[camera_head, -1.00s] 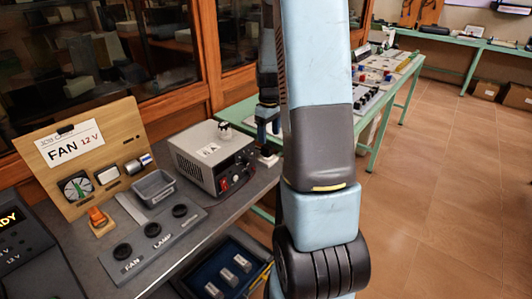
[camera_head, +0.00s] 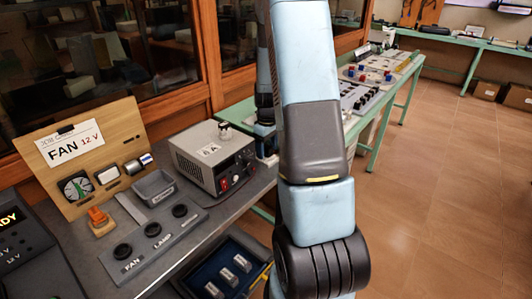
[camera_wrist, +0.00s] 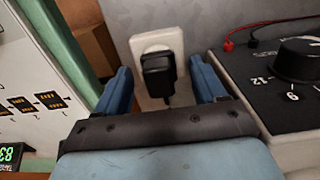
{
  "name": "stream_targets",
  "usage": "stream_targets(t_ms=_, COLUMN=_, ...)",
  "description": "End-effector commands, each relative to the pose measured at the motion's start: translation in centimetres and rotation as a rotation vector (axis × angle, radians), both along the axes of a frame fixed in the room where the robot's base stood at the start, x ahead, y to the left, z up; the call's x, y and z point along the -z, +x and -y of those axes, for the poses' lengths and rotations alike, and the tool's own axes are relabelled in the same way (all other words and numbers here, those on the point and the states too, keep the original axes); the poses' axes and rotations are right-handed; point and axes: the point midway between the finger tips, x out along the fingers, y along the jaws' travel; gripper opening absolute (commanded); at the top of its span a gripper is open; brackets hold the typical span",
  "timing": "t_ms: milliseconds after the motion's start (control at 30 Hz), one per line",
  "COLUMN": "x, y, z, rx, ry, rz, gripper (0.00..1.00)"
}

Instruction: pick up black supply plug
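The black supply plug (camera_wrist: 158,78) sits in a white wall socket (camera_wrist: 156,43) on a grey surface, in the middle of the wrist view. My gripper (camera_wrist: 160,68) is open, with one blue finger to the left of the plug and one to the right. I see gaps between both fingers and the plug, so it is not gripped. The plug's lower end lies close to the gripper's dark palm edge. In the head view my own arm covers most of this spot, and I cannot make out the plug there.
In the wrist view, a black-topped device with a dial (camera_wrist: 300,62) stands close on the right. A white panel (camera_wrist: 30,85) and green post are on the left. In the head view, a power supply box (camera_head: 212,157) stands on the grey bench (camera_head: 225,205).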

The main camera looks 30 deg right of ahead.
Motion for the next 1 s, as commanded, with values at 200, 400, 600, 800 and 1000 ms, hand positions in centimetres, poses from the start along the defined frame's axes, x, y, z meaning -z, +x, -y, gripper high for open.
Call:
stream_targets(t_ms=200, x=-0.02, y=0.01, z=0.02, rx=0.000, ry=0.000, rz=0.000, gripper=0.50)
stream_targets(t_ms=400, x=-0.03, y=0.01, z=0.02, rx=0.000, ry=0.000, rz=0.000, gripper=0.31)
stream_targets(t_ms=600, x=-0.03, y=0.01, z=0.02, rx=0.000, ry=0.000, rz=0.000, gripper=0.12)
stream_targets(t_ms=800, x=-0.04, y=0.02, z=0.02, rx=0.000, ry=0.000, rz=0.000, gripper=0.09)
stream_targets(t_ms=1000, x=-0.85, y=0.09, z=0.04, rx=0.000, ry=-0.001, rz=0.003, gripper=0.09)
